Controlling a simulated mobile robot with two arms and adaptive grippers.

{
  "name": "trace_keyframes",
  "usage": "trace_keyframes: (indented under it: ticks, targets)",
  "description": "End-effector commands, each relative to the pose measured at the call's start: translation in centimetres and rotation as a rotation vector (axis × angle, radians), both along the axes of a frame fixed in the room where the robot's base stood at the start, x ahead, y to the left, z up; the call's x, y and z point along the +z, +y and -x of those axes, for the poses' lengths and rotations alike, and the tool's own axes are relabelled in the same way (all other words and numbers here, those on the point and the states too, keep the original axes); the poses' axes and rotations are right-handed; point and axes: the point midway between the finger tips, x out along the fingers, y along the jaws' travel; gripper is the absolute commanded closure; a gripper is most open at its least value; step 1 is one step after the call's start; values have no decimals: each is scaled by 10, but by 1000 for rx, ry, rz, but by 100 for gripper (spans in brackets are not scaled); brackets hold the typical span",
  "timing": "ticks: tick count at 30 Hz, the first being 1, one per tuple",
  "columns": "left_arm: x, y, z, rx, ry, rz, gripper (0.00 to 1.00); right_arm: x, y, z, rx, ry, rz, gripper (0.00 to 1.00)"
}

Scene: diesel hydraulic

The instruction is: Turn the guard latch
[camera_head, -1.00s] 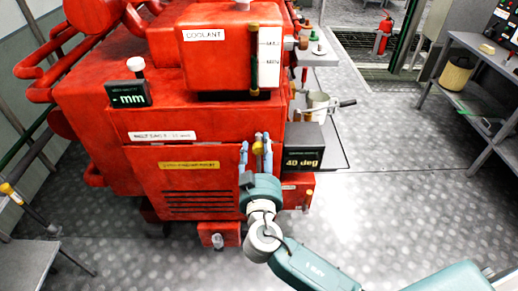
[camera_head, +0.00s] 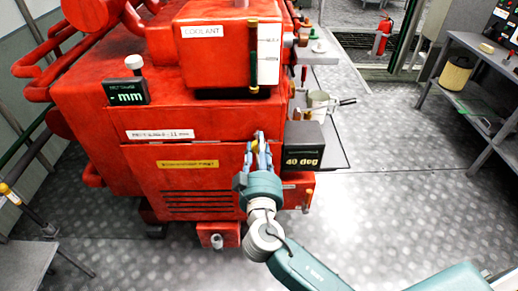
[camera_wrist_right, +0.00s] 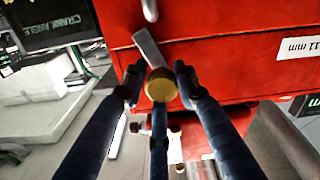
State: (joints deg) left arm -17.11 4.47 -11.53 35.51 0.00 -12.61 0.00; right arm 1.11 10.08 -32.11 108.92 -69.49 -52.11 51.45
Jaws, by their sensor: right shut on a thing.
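The guard latch, a brass knob (camera_wrist_right: 161,85) with a flat grey lever (camera_wrist_right: 149,49), shows on the red engine in the right wrist view. The lever is tilted, its free end up and to the left. My right gripper (camera_head: 259,143) is at the engine's front face, left of the black "40 deg" display (camera_head: 303,149). In the right wrist view its blue fingers (camera_wrist_right: 160,95) are closed around the brass knob. In the head view the fingers hide most of the latch. My left gripper is out of view.
The red engine (camera_head: 120,185) fills the left and middle, with a coolant tank (camera_head: 215,60) above. A small crank handle (camera_head: 340,102) sticks out at its right. A grey bench (camera_head: 470,95) stands far right. The floor between is clear.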

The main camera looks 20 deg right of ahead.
Motion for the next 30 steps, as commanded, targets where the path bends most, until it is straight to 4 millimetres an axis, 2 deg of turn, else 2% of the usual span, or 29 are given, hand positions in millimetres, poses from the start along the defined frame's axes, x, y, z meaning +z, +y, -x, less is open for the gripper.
trace_keyframes:
  ticks: [1,11,30]
  targets:
    - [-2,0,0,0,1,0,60,-7,2,2,3,24,38,96]
    - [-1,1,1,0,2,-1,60,-7,0,2,2,114,341,97]
    - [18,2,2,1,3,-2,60,-5,-3,3,1,282,910,98]
